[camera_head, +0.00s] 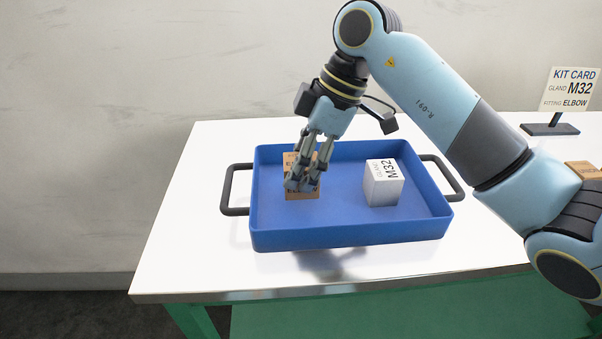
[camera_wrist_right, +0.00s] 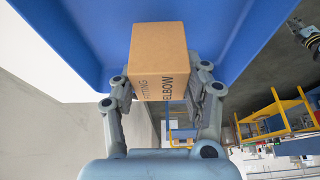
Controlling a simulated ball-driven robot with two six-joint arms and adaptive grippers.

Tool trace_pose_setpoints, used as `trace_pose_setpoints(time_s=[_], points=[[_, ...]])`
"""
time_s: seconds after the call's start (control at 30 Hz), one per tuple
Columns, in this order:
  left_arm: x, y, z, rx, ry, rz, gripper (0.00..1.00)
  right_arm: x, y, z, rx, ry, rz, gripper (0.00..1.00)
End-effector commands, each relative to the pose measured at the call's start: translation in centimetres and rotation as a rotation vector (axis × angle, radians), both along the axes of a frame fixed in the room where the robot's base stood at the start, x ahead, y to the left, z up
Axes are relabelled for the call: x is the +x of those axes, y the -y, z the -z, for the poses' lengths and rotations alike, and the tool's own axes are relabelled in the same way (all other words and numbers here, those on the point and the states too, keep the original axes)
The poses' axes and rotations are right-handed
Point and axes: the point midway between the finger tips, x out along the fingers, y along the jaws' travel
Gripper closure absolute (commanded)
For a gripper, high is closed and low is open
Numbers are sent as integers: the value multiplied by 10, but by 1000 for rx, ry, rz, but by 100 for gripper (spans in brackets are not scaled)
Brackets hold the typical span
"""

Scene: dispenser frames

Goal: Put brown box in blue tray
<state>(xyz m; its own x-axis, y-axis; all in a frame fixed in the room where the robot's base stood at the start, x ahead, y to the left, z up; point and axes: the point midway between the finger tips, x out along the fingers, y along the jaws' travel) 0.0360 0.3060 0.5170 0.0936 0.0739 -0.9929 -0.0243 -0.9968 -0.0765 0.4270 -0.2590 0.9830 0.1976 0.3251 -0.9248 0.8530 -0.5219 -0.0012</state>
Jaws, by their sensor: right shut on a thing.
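The brown box (camera_head: 289,160), marked ELBOW, is at the left side of the blue tray (camera_head: 347,236), inside its walls in the head view. My right gripper (camera_head: 303,184) is shut on it from above, fingers across its sides. In the right wrist view the brown box (camera_wrist_right: 158,52) sits between the fingers (camera_wrist_right: 162,92), with the blue tray (camera_wrist_right: 235,25) behind it. I cannot tell whether the box touches the tray floor. My left gripper is in neither view.
A white box marked M32 (camera_head: 383,187) stands in the tray's right part. A kit card (camera_head: 571,89) reading M32 and ELBOW stands at the table's back right. Another brown box (camera_head: 584,169) is partly visible at the right edge. The white table (camera_head: 190,235) is clear left of the tray.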

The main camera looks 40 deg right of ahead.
Motion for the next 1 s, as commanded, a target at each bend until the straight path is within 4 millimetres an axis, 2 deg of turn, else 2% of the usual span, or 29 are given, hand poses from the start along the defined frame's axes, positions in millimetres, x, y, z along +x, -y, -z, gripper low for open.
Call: trace_pose_setpoints(time_s=[0.13, 0.47, 0.5, 0.67, 1.0], points=[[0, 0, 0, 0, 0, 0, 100, -1, -1, 21, 3, -2, 1, 93], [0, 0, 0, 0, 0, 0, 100, 0, 0, 25, 2, 1, 0, 93], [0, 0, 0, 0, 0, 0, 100, 0, 0, 26, 1, 0, 1, 52], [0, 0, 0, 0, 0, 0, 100, 0, 0, 25, 1, 1, 0, 31], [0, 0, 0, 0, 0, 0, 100, 0, 1, 21, 0, 1, 0, 30]])
